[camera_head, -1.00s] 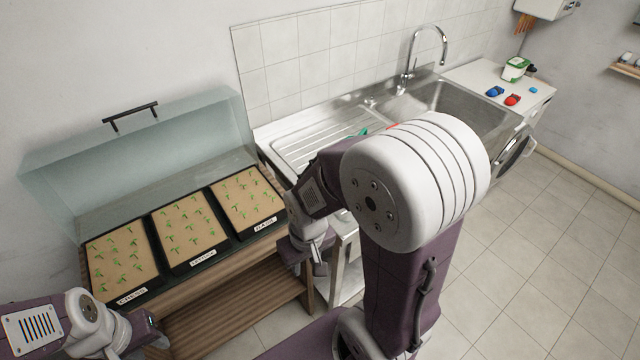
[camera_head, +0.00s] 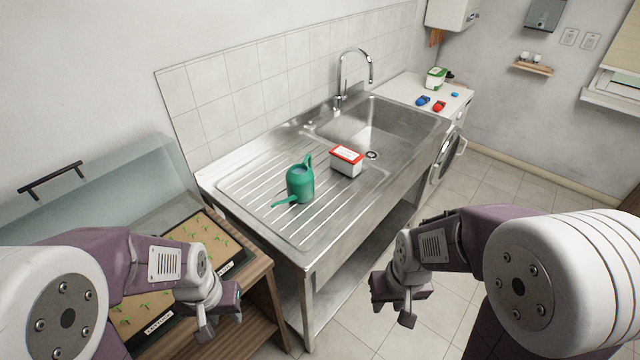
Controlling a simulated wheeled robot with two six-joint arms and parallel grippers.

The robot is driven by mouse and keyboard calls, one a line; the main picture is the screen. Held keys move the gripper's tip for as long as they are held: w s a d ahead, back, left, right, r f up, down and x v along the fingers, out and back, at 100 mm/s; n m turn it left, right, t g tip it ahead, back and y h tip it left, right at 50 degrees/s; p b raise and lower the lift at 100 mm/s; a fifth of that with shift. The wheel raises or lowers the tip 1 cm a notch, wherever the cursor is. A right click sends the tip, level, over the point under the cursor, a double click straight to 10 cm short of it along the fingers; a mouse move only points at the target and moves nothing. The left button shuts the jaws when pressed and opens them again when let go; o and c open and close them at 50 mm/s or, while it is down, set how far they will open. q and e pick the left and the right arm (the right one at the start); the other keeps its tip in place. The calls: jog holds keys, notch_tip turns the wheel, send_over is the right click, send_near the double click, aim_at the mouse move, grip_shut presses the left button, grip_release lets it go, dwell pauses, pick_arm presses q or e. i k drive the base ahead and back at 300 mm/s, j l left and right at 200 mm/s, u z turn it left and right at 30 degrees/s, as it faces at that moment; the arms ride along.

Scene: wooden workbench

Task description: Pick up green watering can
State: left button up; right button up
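The green watering can (camera_head: 300,184) stands upright on the ribbed drainboard of the steel sink, its spout pointing left toward the front edge and its handle at the back right. My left gripper (camera_head: 219,318) hangs over the seedling bench, to the left of and nearer than the can, with its fingers apart and nothing between them. My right gripper (camera_head: 392,305) hangs in front of the sink, to the right of and nearer than the can. Its fingers look apart and empty. Neither gripper touches the can.
A white box with a red lid (camera_head: 346,161) stands right of the can, near the basin. The faucet (camera_head: 342,90) rises behind. Seedling trays (camera_head: 222,262) under a raised clear cover lie left. A white washing machine (camera_head: 455,112) with small items on top stands beyond the sink.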

aim_at(300, 177)
jog(key=i+l+z, duration=0.15)
jog(key=i+l, duration=0.95)
